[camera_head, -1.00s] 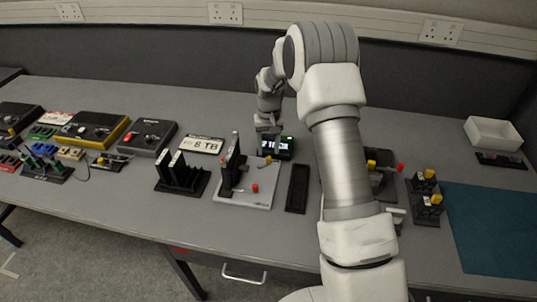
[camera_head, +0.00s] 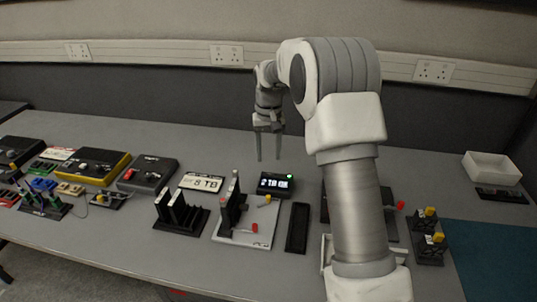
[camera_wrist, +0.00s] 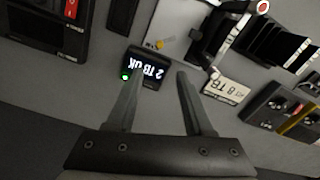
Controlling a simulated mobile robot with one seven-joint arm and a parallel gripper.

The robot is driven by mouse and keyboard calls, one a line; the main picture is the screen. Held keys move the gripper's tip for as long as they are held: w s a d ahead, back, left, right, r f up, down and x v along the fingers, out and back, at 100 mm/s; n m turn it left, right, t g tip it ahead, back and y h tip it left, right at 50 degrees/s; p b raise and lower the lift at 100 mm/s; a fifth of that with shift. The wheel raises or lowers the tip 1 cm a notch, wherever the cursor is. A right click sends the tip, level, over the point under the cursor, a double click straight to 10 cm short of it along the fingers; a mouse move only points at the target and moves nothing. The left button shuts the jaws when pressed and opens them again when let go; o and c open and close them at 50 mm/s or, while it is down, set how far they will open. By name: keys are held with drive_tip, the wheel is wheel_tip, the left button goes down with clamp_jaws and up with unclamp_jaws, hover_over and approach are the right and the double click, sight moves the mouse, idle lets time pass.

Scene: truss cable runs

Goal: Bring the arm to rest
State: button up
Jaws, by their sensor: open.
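My gripper (camera_head: 268,146) is open and empty, hanging fingers-down above the back part of the grey table (camera_head: 340,140). In the wrist view its two fingers (camera_wrist: 160,88) are spread apart with nothing between them. A small black display box (camera_head: 275,184) with lit white text and a green light stands on the table below the gripper. In the wrist view the display (camera_wrist: 146,68) reads "2 TB OK", partly behind one finger. My arm rises at the right of the head view and hides part of the table.
Left of the display are a grey plate with a black upright holder (camera_head: 245,222), a black slotted rack (camera_head: 180,213) and an "8 TB" sign (camera_head: 202,182). Several control boxes fill the left. A white bin (camera_head: 492,167) and teal mat (camera_head: 490,250) lie right.

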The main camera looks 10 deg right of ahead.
drive_tip(key=s+r+t, duration=0.3)
drive_tip(key=s+r, duration=1.3)
drive_tip(key=s+f+n+t, duration=0.1)
drive_tip(key=s+t, duration=0.1)
drive_tip(key=s, duration=1.6)
drive_tip(key=shift+s+f+t, duration=0.15)
drive_tip(key=shift+s+t, duration=0.1)
drive_tip(key=shift+t, duration=0.05)
